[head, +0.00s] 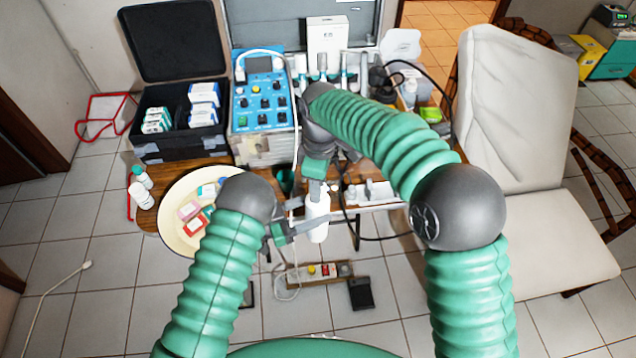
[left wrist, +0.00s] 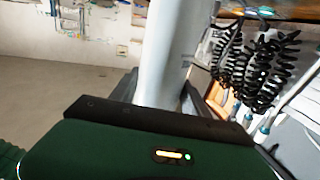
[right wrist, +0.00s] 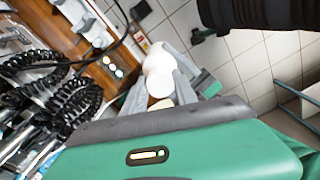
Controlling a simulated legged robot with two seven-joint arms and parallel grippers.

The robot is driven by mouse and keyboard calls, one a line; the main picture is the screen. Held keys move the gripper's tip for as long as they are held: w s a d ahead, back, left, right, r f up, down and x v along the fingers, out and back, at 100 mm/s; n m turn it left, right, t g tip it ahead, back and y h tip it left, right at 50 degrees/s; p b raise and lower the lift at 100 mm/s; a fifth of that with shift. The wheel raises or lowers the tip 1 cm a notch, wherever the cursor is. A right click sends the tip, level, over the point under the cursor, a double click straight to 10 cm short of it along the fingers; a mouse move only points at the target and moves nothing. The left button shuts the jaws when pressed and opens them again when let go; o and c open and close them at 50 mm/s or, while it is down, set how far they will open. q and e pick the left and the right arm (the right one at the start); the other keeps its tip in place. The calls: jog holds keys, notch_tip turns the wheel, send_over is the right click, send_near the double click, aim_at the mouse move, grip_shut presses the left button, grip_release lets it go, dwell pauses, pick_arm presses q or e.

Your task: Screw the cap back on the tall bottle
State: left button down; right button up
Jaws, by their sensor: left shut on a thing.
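The tall white bottle (head: 318,222) is upright in front of the table's near edge. My left gripper (head: 292,229) is shut on it from the left; its white body also fills the space between the fingers in the left wrist view (left wrist: 172,50). My right gripper (head: 317,180) points down just over the bottle's top. In the right wrist view the white bottle (right wrist: 158,72) shows beyond the fingers, which stand apart. A small cream piece (right wrist: 161,104), possibly the cap, shows between them near the palm. I cannot tell whether they grip it or whether it touches the bottle.
A round cream tray (head: 172,237) with small boxes lies on the table at left. A blue control unit (head: 262,100), a black case (head: 175,80) and coiled black cords (right wrist: 80,105) are behind. A white chair (head: 530,170) stands right. A power strip (head: 320,272) lies below on the floor.

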jog(key=shift+w, duration=0.1)
grip_shut()
jog(key=m, duration=1.1)
jog(key=o, duration=0.7)
grip_release()
notch_tip(320, 180, up, 12)
jog(key=shift+w+d+f, duration=0.1)
